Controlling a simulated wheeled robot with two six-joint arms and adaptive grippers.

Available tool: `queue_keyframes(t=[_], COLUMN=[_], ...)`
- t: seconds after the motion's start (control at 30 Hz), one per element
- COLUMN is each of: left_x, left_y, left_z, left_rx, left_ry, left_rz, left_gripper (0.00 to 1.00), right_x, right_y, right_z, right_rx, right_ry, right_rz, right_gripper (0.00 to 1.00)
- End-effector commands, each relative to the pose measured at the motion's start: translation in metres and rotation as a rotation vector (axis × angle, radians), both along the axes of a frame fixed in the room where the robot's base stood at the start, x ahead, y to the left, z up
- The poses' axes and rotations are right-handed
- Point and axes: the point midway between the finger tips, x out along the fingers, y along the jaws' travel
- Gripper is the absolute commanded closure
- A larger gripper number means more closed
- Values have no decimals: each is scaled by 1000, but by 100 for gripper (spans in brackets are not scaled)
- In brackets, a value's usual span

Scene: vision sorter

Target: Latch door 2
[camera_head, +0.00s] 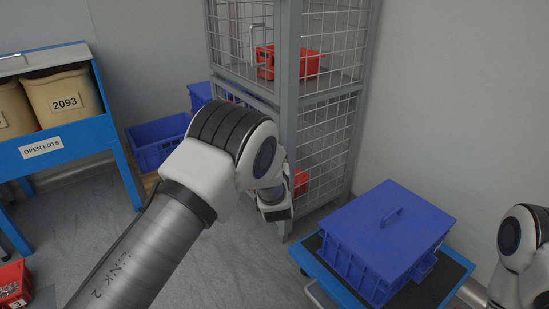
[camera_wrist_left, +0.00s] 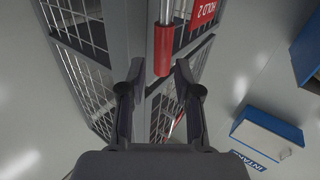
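A grey wire-mesh cage (camera_head: 288,110) stands in the middle of the head view, with an upper and a lower compartment. In the left wrist view, a red sign reading HOLD 2 (camera_wrist_left: 203,12) is on the cage. Beside it a red grip (camera_wrist_left: 163,52) sits on a bright metal rod (camera_wrist_left: 167,10). My left gripper (camera_wrist_left: 159,72) is open, its fingertips on either side of the red grip's lower end. I cannot tell whether they touch it. My right gripper is not in view.
A blue lidded crate (camera_head: 385,235) rests on a cart (camera_head: 312,243) at right. Red bins (camera_head: 300,62) are inside the cage. Blue crates (camera_head: 158,138) stand behind my arm. A blue rack (camera_head: 70,140) labelled OPEN LOTS is at left. Floor between is clear.

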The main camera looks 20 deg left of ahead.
Motion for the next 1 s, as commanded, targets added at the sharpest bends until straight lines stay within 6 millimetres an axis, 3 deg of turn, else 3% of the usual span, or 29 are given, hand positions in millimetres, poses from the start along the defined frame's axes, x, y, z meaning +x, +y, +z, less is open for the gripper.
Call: queue_keyframes(t=[0.03, 0.2, 0.5, 0.53, 0.6, 1.0], left_x=[9, 36, 42, 42, 42, 43], left_y=[4, 12, 14, 14, 14, 16], left_z=[-7, -5, -1, -1, -1, 1], left_rx=[-2, -1, 0, 0, 0, -17], left_ry=[-1, 0, 2, 2, 2, 19], left_rz=[2, 1, 0, 0, 0, -1], left_gripper=[67, 67, 67, 74, 99, 100], right_x=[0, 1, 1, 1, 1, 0], right_y=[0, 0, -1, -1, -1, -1], right_z=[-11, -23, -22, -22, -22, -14], right_rx=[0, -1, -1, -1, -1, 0], right_ry=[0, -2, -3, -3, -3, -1], right_rz=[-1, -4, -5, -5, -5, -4], right_gripper=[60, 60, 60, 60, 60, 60])
